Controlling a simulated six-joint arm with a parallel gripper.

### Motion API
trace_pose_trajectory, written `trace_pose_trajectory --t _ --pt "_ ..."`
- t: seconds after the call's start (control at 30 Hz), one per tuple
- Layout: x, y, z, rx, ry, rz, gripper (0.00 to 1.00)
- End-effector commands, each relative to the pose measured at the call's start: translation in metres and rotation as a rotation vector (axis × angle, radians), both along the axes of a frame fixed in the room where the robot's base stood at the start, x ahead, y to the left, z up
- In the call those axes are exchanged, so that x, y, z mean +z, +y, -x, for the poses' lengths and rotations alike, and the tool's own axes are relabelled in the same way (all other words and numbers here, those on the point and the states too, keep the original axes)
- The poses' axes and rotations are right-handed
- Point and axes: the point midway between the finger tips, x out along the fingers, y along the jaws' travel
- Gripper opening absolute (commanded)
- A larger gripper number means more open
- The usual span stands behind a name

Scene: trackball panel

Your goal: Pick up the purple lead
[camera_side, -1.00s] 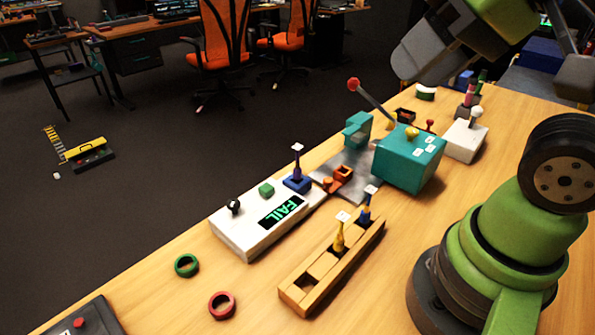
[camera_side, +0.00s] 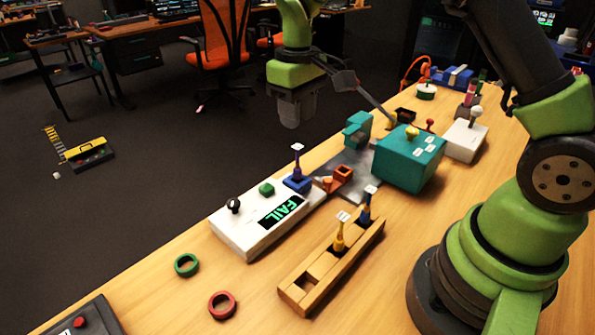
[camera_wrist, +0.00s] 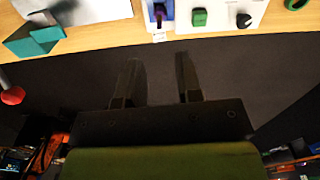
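The purple lead (camera_side: 297,163) stands upright in a blue socket (camera_side: 296,184) on the white FAIL panel (camera_side: 243,236), with a white tag on top. The wrist view shows the purple lead (camera_wrist: 158,14) at the top edge, partly cut off, with its white tag (camera_wrist: 159,36). My gripper (camera_side: 291,118) hangs above and beyond the panel in the side view, apart from the lead. The wrist view shows my gripper (camera_wrist: 159,80) with its two fingers apart and nothing between them.
A wooden rack (camera_side: 308,296) holds a yellow lead (camera_side: 339,237) and a blue lead (camera_side: 365,208). A teal box (camera_side: 408,165) stands right of the panel, with a lever behind it. A red-knobbed lever (camera_wrist: 12,95) is left of my gripper in the wrist view. Two rings lie at the front left.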

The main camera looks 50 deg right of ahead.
Motion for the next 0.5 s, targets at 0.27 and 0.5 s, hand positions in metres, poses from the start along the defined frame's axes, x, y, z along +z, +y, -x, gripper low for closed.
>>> trace_pose_trajectory --t 0.27,0.5 --pt "-0.04 0.0 0.0 -0.001 0.006 -0.001 0.33" --pt "-0.065 0.0 -0.003 -0.002 0.007 -0.002 0.33"
